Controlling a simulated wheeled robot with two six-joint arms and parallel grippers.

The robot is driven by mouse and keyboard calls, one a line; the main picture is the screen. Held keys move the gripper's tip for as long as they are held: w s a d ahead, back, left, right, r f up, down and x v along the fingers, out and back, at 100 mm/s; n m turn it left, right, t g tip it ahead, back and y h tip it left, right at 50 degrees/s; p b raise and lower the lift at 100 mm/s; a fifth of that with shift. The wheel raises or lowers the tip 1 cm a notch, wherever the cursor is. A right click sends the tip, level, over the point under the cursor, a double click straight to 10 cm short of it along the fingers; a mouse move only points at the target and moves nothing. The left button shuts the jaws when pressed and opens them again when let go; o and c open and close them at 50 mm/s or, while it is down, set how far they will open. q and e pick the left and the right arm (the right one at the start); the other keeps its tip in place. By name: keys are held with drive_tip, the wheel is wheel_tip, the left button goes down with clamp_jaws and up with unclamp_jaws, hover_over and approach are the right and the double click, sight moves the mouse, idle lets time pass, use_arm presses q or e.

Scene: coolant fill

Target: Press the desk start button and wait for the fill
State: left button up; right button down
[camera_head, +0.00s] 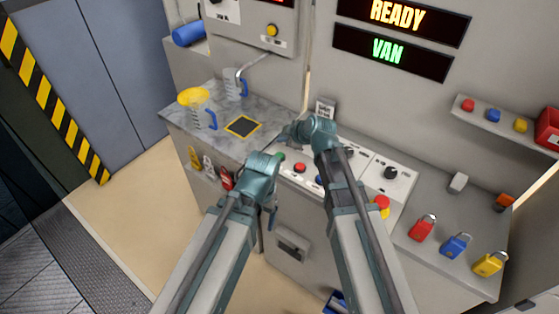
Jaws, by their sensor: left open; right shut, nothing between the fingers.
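The desk control panel (365,178) carries a red button (300,167), a blue button (319,180) and black knobs. A small green spot (281,156), perhaps a green button, shows at the panel's left end, partly covered by my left gripper. My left gripper (274,162) is open, at the panel's left edge close to the green spot; I cannot tell whether they touch. My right gripper (288,134) is shut and empty, pointing left above the panel's back edge. A clear jug with a blue handle (232,86) stands under the bent metal spout (252,66).
Another blue-handled jug (203,115) with a yellow top stands left of a yellow-edged black pad (243,126). A red-and-yellow stop button (382,203) and red, blue and yellow padlocks (456,246) occupy the right.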

sight(282, 157)
use_arm(q)
drive_tip(key=shift+f+b, duration=1.7)
drive_tip(key=shift+f, duration=0.6)
use_arm(e)
drive_tip(key=shift+f, duration=2.25)
use_arm(q)
drive_tip(key=shift+f+b, duration=0.4)
use_arm(e)
drive_tip(key=shift+f, duration=0.4)
use_arm(q)
drive_tip(key=shift+f+b, duration=0.5)
use_arm(e)
drive_tip(key=shift+f, duration=0.5)
use_arm(q)
drive_tip(key=shift+r, duration=0.1)
use_arm(e)
drive_tip(key=shift+r, duration=0.1)
use_arm(q)
drive_tip(key=shift+r+p, duration=0.85)
drive_tip(key=shift+p, duration=0.1)
use_arm(e)
drive_tip(key=shift+r, duration=0.85)
wheel_tip(282, 157, up, 5)
drive_tip(key=p, duration=0.5)
use_arm(q)
wheel_tip(282, 157, up, 5)
drive_tip(key=shift+r, duration=0.1)
